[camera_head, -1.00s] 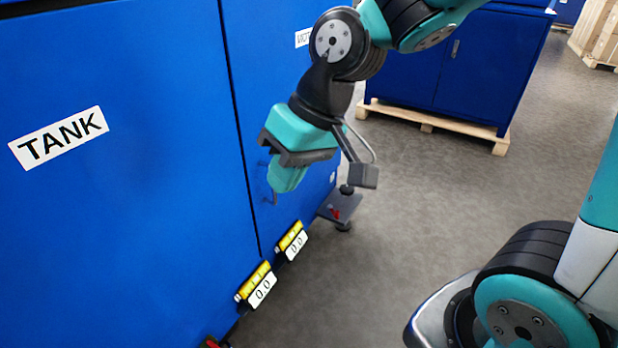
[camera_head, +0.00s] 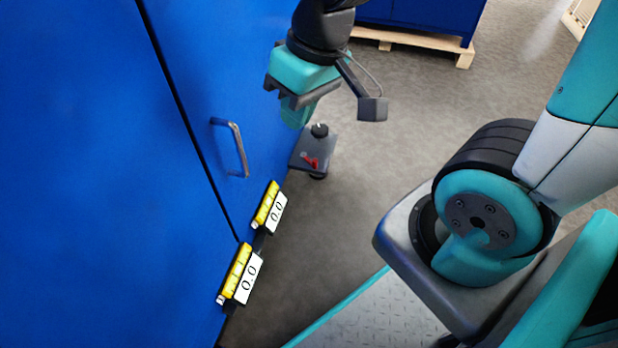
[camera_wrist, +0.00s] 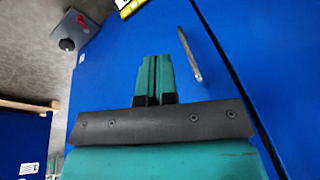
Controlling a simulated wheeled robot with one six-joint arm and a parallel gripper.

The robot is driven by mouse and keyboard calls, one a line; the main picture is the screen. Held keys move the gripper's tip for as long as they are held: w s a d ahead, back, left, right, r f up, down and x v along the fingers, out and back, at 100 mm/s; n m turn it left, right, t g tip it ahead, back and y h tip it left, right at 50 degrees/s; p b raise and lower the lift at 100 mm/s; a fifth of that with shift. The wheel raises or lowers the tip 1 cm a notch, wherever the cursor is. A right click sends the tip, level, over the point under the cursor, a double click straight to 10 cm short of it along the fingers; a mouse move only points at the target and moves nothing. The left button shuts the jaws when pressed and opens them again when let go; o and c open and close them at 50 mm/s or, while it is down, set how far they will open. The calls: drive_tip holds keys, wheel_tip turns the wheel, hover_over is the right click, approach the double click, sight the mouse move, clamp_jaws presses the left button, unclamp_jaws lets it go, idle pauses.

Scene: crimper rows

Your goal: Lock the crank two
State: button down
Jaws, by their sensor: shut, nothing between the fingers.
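No part labelled as crank two is readable. A dark grey plate (camera_head: 303,150) with a black knob (camera_head: 319,130) and a red piece (camera_head: 312,162) juts out low at the far end of the blue cabinet. The plate also shows at the upper left of the wrist view (camera_wrist: 88,22), with its black knob (camera_wrist: 67,44). My gripper (camera_head: 297,115) points down beside the cabinet front, above the plate in the head picture and apart from it. In the wrist view my gripper (camera_wrist: 154,60) has its teal fingers together, with nothing between them.
A metal door handle (camera_head: 240,148) sticks out of the blue cabinet (camera_head: 90,170); it is beside my fingers in the wrist view (camera_wrist: 188,55). Two yellow units (camera_head: 236,272) (camera_head: 267,205) reading 0.0 line its lower edge. Grey floor (camera_head: 340,220) is clear; a pallet (camera_head: 420,45) stands behind.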

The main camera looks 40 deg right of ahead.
drive_tip(key=w+d+f+m+h+b, duration=0.1)
drive_tip(key=w+d+f+b, duration=0.15)
drive_tip(key=f, duration=0.25)
drive_tip(key=w+d+f+m+t+h+b, duration=0.1)
drive_tip(key=w+d+f+b, duration=0.15)
drive_tip(key=f, duration=0.25)
drive_tip(key=w+d+f+m+h+b, duration=0.1)
drive_tip(key=d+f, duration=0.2)
drive_tip(key=f, duration=0.2)
drive_tip(key=n+t+h+b, duration=0.2)
drive_tip(key=t+h+b, duration=0.15)
drive_tip(key=b, duration=0.45)
approach(310, 159)
drive_tip(key=shift+f, duration=2.15)
drive_tip(key=shift+a+p, duration=0.1)
drive_tip(key=shift+p, duration=0.2)
